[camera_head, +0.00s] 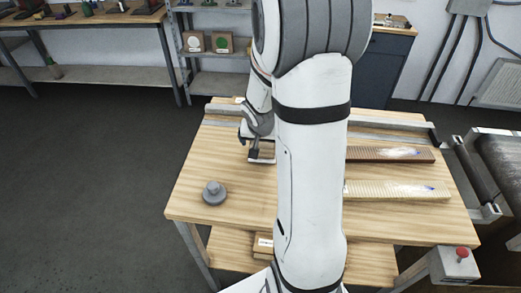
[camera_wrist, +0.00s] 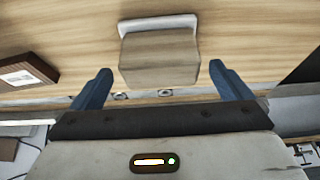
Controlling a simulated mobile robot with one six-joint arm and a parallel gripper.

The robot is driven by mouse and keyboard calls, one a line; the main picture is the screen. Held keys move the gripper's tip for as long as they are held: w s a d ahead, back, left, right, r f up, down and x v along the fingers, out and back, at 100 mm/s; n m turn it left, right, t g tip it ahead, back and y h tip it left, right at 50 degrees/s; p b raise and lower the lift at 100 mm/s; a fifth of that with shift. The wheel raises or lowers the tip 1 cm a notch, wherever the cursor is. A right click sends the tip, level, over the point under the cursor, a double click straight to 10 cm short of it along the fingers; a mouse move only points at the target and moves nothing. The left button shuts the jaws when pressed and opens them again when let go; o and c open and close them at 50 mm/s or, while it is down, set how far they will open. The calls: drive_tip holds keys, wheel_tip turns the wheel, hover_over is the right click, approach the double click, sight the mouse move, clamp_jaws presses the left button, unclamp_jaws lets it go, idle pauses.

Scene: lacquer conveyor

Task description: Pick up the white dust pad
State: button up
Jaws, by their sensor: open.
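The white dust pad (camera_wrist: 160,58) shows in the wrist view as a pale tan-grey block with a white layer along its far edge. It rests on the wooden table top. My gripper (camera_wrist: 160,69) is open, with one blue finger to the left and one to the right of the block. Gaps show between the fingers and the block, and nothing is held. In the head view my gripper (camera_head: 256,152) is low over the table's back left part, partly hidden by my arm. The pad cannot be made out clearly there.
A dark board (camera_head: 390,154) and a light board (camera_head: 405,190), both with white dust and blue marks, lie right of my arm. A grey round knob (camera_head: 214,193) stands at the table's front left. A conveyor (camera_head: 503,165) stands at right. The left table top is mostly clear.

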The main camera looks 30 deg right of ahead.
sight(263, 145)
drive_tip(key=x, duration=0.3)
drive_tip(key=shift+w+f, duration=0.15)
drive_tip(key=c, duration=1.1)
wheel_tip(263, 145, up, 10)
drive_tip(key=shift+r+p, duration=0.1)
drive_tip(key=shift+p, duration=0.65)
